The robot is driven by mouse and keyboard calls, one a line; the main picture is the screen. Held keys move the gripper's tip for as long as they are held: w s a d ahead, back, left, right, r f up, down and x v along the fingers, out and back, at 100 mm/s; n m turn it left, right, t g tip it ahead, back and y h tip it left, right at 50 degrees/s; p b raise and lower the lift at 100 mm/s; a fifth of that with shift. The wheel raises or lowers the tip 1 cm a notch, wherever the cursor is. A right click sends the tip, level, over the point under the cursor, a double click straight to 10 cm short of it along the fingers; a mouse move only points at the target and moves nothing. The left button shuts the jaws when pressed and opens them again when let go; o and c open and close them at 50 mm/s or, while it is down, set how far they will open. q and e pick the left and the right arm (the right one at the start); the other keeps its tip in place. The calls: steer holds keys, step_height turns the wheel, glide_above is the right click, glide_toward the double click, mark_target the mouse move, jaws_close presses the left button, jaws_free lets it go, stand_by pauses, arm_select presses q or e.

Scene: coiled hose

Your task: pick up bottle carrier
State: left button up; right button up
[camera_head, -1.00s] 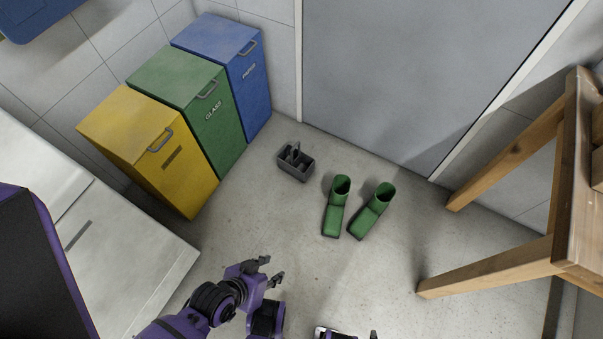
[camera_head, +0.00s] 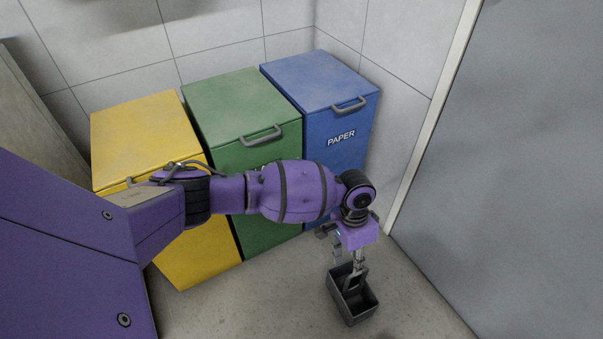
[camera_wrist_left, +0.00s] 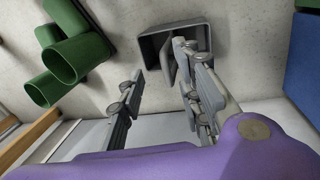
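The bottle carrier (camera_head: 364,311) is a small dark grey open box with an upright handle, standing on the floor in front of the blue bin. My left gripper (camera_head: 347,262) points down just above it, its fingers apart at the handle's height or slightly above. In the left wrist view the carrier (camera_wrist_left: 152,47) lies beyond the fingertips of my left gripper (camera_wrist_left: 163,75). The handle shows close to the right finger and partly overlaps it; I cannot tell whether they touch. My right gripper is not in view.
Yellow (camera_head: 140,120), green (camera_head: 240,105) and blue (camera_head: 320,85) bins stand along the wall behind my left arm. A grey door (camera_head: 530,150) is to the right. Green boots (camera_wrist_left: 75,60) stand near the carrier in the left wrist view.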

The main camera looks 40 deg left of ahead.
arm_select(q)
steer(key=f+b, duration=0.1)
steer(key=f, duration=0.1)
steer(key=d+f+b, duration=0.1)
steer(key=f+b, duration=0.1)
steer(key=w+f+b, duration=0.1)
steer(key=f, duration=0.1)
steer(key=shift+d+f+b, duration=0.15)
steer(key=shift+d+b, duration=0.05)
steer(key=shift+b, duration=0.1)
steer(key=shift+d+f, duration=0.1)
steer(key=shift+f, duration=0.2)
steer(key=c, duration=0.7)
jaws_close()
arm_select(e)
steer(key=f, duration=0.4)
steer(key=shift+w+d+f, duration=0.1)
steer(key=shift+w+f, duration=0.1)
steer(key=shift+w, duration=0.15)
arm_select(q)
steer(key=shift+r, duration=0.1)
